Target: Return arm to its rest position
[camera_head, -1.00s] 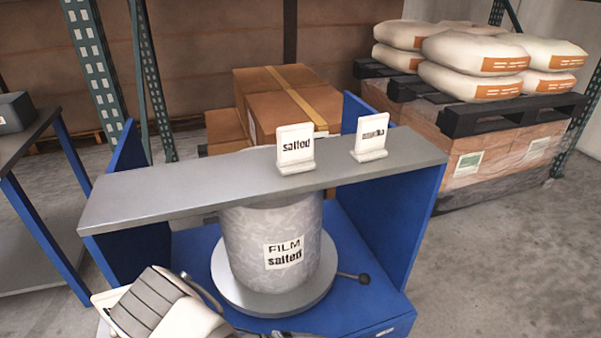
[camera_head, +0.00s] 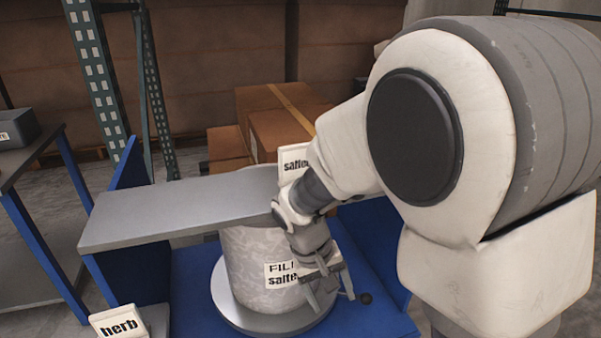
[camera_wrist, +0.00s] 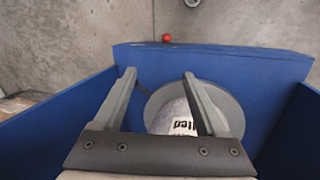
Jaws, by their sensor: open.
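My gripper (camera_head: 330,290) is low in front of the right side of the film drum in the head view. In the wrist view my gripper (camera_wrist: 159,74) has its two fingers well apart, with nothing held between them. My arm crosses the right half of the head view. The grey film drum (camera_head: 248,262) stands upright on a round plate (camera_head: 226,312); its "FILM salted" label is partly covered by the gripper. In the wrist view the drum (camera_wrist: 168,115) shows partly behind the right finger. I cannot tell whether finger and drum touch.
A grey shelf (camera_head: 175,208) spans the blue stand (camera_head: 190,275) above the drum. A "salted" sign (camera_head: 292,162) stands on it, partly hidden by my arm. A "herb" sign (camera_head: 120,326) is at bottom left. A red ball-like object (camera_wrist: 166,38) shows beyond the stand. Cartons (camera_head: 275,135) stand behind.

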